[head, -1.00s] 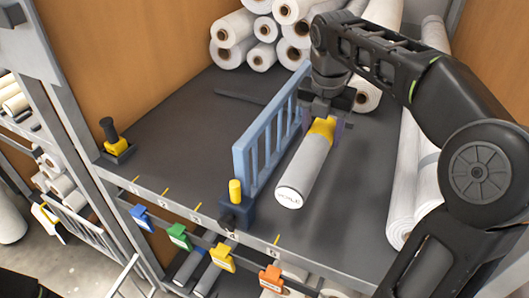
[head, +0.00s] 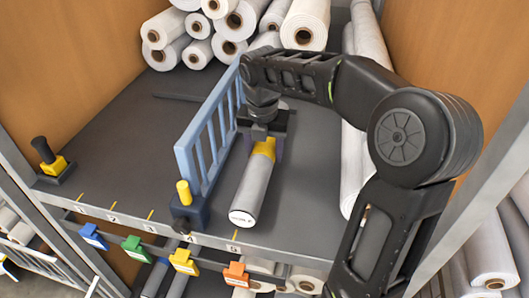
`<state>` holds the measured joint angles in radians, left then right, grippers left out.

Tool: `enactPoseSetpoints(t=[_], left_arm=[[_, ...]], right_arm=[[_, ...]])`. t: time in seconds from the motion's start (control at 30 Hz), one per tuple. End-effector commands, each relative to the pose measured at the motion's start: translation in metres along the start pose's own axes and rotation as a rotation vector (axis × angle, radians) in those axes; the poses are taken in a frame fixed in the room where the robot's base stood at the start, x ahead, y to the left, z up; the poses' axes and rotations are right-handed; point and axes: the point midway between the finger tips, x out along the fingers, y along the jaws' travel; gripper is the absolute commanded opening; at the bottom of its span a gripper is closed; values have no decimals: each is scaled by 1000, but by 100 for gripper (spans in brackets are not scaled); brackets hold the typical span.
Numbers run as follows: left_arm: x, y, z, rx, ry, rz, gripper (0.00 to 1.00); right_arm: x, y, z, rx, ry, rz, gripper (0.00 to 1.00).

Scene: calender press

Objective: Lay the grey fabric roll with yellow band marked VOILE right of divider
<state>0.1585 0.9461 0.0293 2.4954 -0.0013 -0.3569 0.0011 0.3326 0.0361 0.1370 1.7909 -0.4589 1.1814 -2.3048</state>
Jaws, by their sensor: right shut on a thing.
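The grey fabric roll (head: 252,192) lies lengthwise to the right of the blue divider (head: 188,165), close beside it with a narrow gap. Its white labelled end faces the front edge; the print is too small to read. My right gripper (head: 264,148) is shut on the roll at its yellow band, from above. The roll is at or just above the dark shelf (head: 300,200); I cannot tell whether it touches. The far end of the roll is hidden behind the gripper. My left gripper is not in view.
White rolls (head: 225,25) are stacked at the back. Long white rolls (head: 354,165) lie along the right side. A yellow-and-black knob (head: 48,158) stands at the front left. Coloured tags (head: 133,247) hang below the numbered front edge. The shelf left of the divider is mostly clear.

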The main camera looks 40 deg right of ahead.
Motion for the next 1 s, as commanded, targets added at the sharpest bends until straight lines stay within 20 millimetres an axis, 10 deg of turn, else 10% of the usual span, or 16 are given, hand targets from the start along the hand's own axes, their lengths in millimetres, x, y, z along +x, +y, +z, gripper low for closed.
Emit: enactPoseSetpoints(t=[0.43,0.47,0.73,1.0], left_arm=[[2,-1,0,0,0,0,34],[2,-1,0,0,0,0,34],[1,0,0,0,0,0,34],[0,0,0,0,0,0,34]], right_arm=[[10,0,-1,1,-2,1,0],[10,0,-1,1,-1,0,55],[10,0,-1,1,-1,0,76],[8,0,-1,1,-1,1,76]])
